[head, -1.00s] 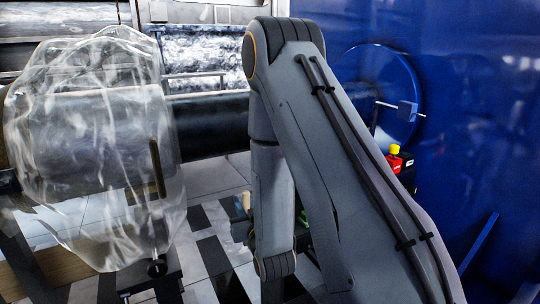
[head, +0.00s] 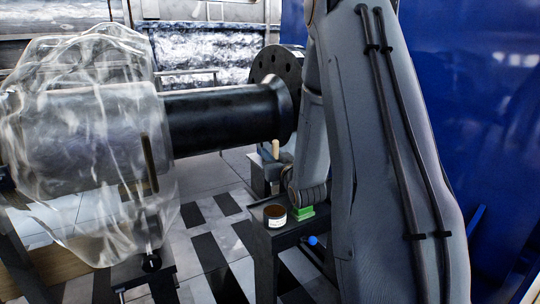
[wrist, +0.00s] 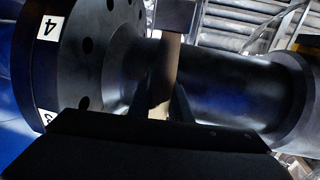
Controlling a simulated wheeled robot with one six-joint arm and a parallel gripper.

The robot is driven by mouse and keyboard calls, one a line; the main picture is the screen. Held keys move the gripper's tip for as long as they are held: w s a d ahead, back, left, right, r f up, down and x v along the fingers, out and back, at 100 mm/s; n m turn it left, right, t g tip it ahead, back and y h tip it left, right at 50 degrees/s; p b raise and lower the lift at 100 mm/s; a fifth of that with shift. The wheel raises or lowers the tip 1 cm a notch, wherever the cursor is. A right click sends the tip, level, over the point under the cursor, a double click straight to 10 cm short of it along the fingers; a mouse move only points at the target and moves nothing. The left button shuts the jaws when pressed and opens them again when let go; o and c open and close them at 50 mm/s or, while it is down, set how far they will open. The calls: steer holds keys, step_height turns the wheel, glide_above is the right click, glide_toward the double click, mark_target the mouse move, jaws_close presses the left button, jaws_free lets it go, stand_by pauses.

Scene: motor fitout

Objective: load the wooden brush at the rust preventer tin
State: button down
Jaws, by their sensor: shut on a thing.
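The rust preventer tin (head: 275,216) is a short open tin with a white label and brown contents. It stands on a small dark stand (head: 262,238) in the head view. The wooden brush (head: 276,149) shows as a short tan handle, roughly upright, above and behind the tin. My gripper (head: 268,166) is shut on it, apart from the tin. In the wrist view the tan handle (wrist: 166,75) runs between the dark fingers. The bristles cannot be made out in either view.
A black shaft (head: 220,118) with a drilled flange (head: 277,72) lies close to my gripper. Clear plastic (head: 90,150) wraps the shaft's left part. A green block (head: 301,213) sits beside the tin. A blue wall (head: 480,110) stands at right.

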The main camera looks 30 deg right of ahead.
steer(key=shift+f+b, duration=2.1)
steer(key=shift+f, duration=0.9)
steer(key=shift+f+b, duration=0.3)
steer(key=shift+f, duration=0.25)
step_height(320, 180, up, 7)
steer(key=p, duration=0.5)
stand_by(0.9)
